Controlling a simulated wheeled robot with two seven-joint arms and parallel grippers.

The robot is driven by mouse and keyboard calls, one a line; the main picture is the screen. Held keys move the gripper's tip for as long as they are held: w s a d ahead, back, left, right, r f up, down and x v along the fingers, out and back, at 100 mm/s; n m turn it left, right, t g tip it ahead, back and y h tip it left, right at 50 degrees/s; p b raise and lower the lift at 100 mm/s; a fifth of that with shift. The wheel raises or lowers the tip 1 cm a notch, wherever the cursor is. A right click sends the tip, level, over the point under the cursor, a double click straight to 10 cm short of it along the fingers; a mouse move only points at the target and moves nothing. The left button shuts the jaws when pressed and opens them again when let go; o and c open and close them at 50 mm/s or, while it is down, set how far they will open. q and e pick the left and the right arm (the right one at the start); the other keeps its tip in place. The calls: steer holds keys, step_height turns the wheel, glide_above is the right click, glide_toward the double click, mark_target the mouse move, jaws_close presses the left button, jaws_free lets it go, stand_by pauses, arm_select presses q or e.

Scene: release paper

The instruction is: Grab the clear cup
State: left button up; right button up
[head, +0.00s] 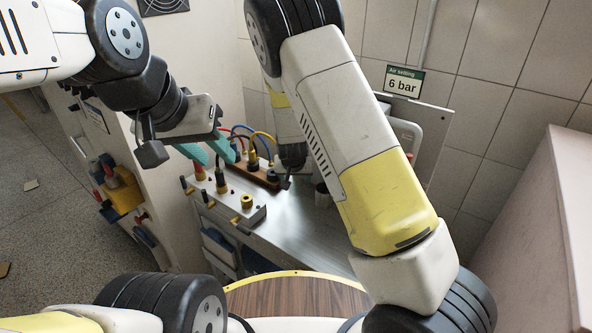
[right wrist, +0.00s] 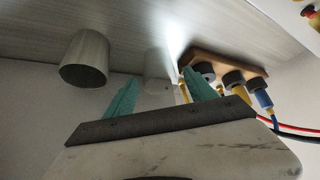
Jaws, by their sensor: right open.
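A pale, see-through cup (right wrist: 158,64) stands on the metal bench, faint and partly washed out by glare in the right wrist view. My right gripper (right wrist: 160,77) is open, with its teal fingers apart and the clear cup between and just beyond their tips. I cannot tell whether they touch it. In the head view my right arm hides the clear cup and the right fingertips. My left gripper (head: 208,149) is open and empty, with teal fingers, above the left side of the bench.
A wooden block (right wrist: 228,68) with plugs and cables is close on the other side. A metal fixture (head: 225,200) sits at the bench's left edge.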

mark_target(296, 184)
steer(key=x, duration=0.7)
steer(key=shift+s+d+f, duration=0.1)
steer(key=shift+d+f, duration=0.05)
steer(key=c, duration=1.1)
